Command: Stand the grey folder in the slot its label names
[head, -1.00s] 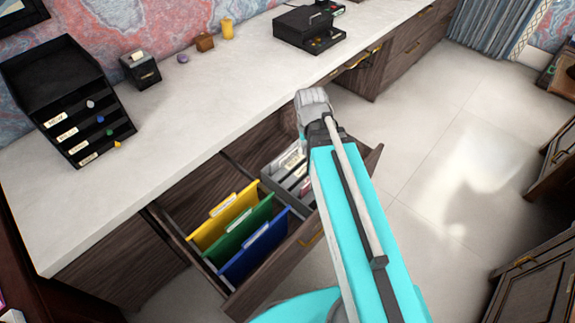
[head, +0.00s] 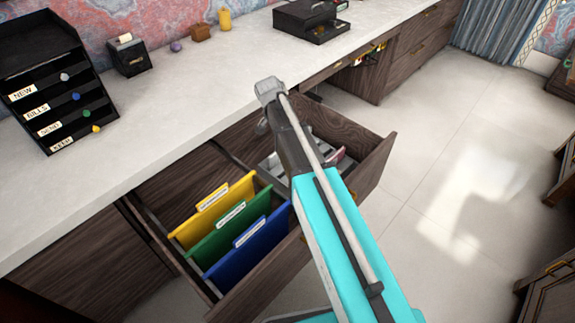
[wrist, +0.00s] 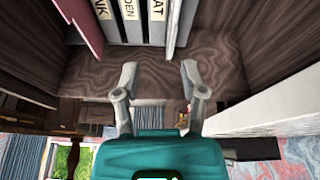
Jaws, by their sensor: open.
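In the head view my arm's end is over the desk's front edge, and the fingers cannot be made out. A rack with several white label strips (wrist: 130,18) shows at the top of the wrist view, ahead of the fingertips; its cut-off lettering ends in "NK", "DEN" and "AT". A reddish-pink folder (wrist: 82,22) stands at its left. In the head view this rack (head: 270,166) is in the open drawer, mostly behind my arm.
The open drawer (head: 377,165) also holds yellow (head: 185,234), green (head: 205,250) and blue (head: 228,268) hanging folders. A black labelled tray tower (head: 50,60) stands on the desk (head: 190,95). Open floor (head: 430,130) lies to the right.

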